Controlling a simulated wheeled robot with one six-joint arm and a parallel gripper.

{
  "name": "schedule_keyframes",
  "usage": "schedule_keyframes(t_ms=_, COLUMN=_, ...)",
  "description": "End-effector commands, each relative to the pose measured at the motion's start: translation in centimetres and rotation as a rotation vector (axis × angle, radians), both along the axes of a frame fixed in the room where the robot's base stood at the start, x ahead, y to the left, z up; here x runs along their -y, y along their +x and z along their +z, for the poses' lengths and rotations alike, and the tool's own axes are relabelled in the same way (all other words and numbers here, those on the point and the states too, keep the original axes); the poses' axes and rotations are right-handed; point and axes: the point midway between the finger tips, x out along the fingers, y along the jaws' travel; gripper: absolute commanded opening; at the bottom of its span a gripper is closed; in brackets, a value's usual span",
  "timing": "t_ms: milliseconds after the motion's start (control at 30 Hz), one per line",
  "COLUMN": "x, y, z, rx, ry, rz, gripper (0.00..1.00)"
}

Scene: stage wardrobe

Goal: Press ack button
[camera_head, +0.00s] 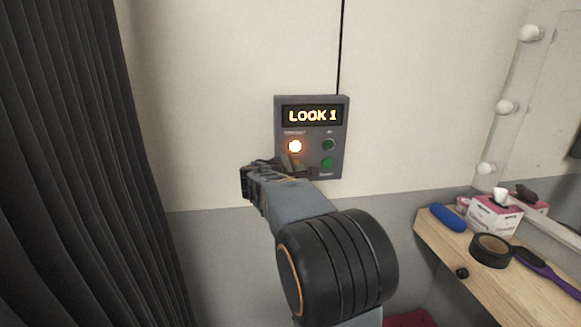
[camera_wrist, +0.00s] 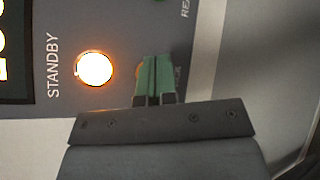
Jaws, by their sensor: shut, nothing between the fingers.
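A dark grey cue box (camera_head: 311,168) hangs on the wall, its display reading "LOOK 1". Its upper-left lamp (camera_head: 294,146) glows bright orange-white; the wrist view shows it lit (camera_wrist: 95,68) under the label "STANDBY". A small orange button (camera_head: 296,162) sits below that lamp, mostly hidden by my gripper (camera_head: 291,169). In the wrist view an orange edge (camera_wrist: 139,73) shows beside the shut, empty fingertips (camera_wrist: 156,60); a partly covered label lies by them. I cannot tell whether the fingertips touch the button.
On the box's right are a dark green lamp (camera_head: 329,145) and a green button (camera_head: 327,162). A black curtain (camera_head: 90,160) hangs at left. A wooden shelf (camera_head: 450,245) at right holds a tissue box (camera_head: 494,215), black tape roll (camera_head: 491,250), blue case (camera_head: 448,217) and purple brush (camera_head: 550,270).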

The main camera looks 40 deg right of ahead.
Motion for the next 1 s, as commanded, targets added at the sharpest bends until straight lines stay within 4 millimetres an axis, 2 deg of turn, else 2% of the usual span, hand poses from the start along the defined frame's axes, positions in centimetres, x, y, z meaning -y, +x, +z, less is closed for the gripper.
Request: schedule_keyframes(t_ms=1000, x=0.64, y=0.96, z=-0.12, rx=0.000, ry=0.000, rz=0.000, gripper=0.00)
